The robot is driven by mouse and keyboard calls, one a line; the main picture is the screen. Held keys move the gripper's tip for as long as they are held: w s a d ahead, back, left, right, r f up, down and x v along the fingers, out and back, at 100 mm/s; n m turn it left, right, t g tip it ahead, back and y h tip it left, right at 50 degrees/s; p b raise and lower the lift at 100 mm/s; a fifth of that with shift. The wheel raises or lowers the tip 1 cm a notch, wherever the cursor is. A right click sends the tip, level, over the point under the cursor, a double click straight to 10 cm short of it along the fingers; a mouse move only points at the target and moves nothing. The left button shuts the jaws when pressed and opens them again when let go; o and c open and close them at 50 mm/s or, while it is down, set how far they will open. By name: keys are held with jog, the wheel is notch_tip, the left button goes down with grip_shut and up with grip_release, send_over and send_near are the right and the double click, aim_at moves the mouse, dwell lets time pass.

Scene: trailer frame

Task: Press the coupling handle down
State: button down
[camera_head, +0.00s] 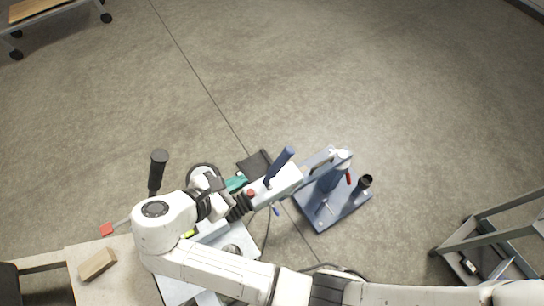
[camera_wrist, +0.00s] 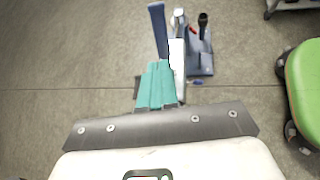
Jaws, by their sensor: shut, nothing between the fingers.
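The coupling handle (camera_head: 280,166) is a blue lever that stands up at a slant from the light grey coupling (camera_head: 287,181). In the wrist view the handle (camera_wrist: 158,30) rises just beyond my fingertips, with part of the coupling (camera_wrist: 177,65) to its right. My gripper (camera_head: 238,183) has teal fingers and is left of the handle in the head view. In the wrist view the gripper (camera_wrist: 157,66) is shut and empty. The fingers hide the lower end of the handle there, so I cannot tell whether they touch it.
A blue stand (camera_head: 333,200) with a post is at the coupling's front end. A black-gripped lever (camera_head: 157,172) rises at the left. A wooden block (camera_head: 98,264) lies on a bench. A green-topped stool (camera_wrist: 305,80) is at right in the wrist view. Open floor lies beyond.

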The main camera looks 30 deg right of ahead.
aim_at(282, 161)
jog(key=shift+d, duration=0.1)
jog(key=b+x, duration=0.1)
jog(key=x, duration=1.3)
jog(key=shift+s, duration=0.1)
jog(key=shift+d+r+y+p, duration=0.2)
jog(key=shift+d+y+p, duration=0.15)
jog(key=shift+p, duration=0.5)
jog(key=shift+d+y+p, duration=0.45)
jog(key=shift+d+p, duration=0.25)
jog(key=shift+p, duration=0.5)
jog(key=d+f+m+y+p, duration=0.1)
jog(key=d+f+y+p, duration=0.5)
jog(key=d+f+y, duration=0.2)
jog(key=shift+d+g, duration=0.3)
jog(key=shift+d, duration=0.7)
